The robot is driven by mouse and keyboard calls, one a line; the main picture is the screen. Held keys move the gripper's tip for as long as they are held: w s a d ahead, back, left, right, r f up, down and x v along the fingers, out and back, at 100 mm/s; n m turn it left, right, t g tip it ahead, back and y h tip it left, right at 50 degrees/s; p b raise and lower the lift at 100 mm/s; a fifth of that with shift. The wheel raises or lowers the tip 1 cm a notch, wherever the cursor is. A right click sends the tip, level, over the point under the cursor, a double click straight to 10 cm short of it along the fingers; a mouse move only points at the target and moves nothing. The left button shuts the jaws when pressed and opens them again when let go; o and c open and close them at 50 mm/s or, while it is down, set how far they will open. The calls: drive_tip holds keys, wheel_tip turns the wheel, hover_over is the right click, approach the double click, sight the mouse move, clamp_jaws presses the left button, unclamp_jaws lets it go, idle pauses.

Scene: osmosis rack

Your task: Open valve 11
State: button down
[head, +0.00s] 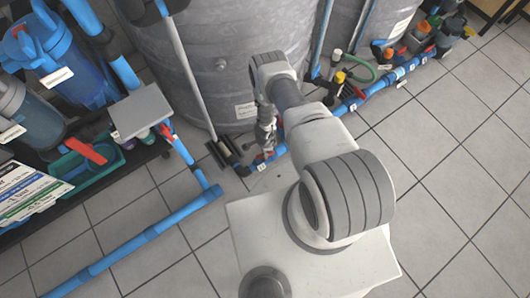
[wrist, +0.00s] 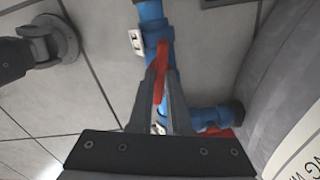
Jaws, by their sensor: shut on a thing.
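A blue pipe (wrist: 152,12) with a red valve handle (wrist: 162,58) runs through the middle of the wrist view. My gripper (wrist: 160,82) is shut on this red handle, with one finger on each side of it. A small white label (wrist: 136,41) sits on the pipe beside the handle; its number is not readable, so I cannot tell if this is valve 11. In the head view my gripper (head: 266,150) reaches down to the blue floor pipe at the foot of the large grey tank (head: 225,70). The handle is mostly hidden there.
Another red part (wrist: 218,132) shows beside the lower pipe branch, near the grey tank wall (wrist: 285,80). A dark round foot (wrist: 48,42) stands on the tiles to the left. Blue pipes (head: 150,233) cross the floor at left. The tiles at right (head: 440,200) are clear.

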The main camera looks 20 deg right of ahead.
drive_tip(key=shift+n+b, duration=0.45)
drive_tip(key=shift+n, duration=1.15)
drive_tip(key=c, duration=0.9)
unclamp_jaws()
drive_tip(key=shift+o, duration=0.2)
wheel_tip(320, 180, up, 18)
drive_tip(key=p, duration=0.7)
drive_tip(key=shift+f, duration=0.25)
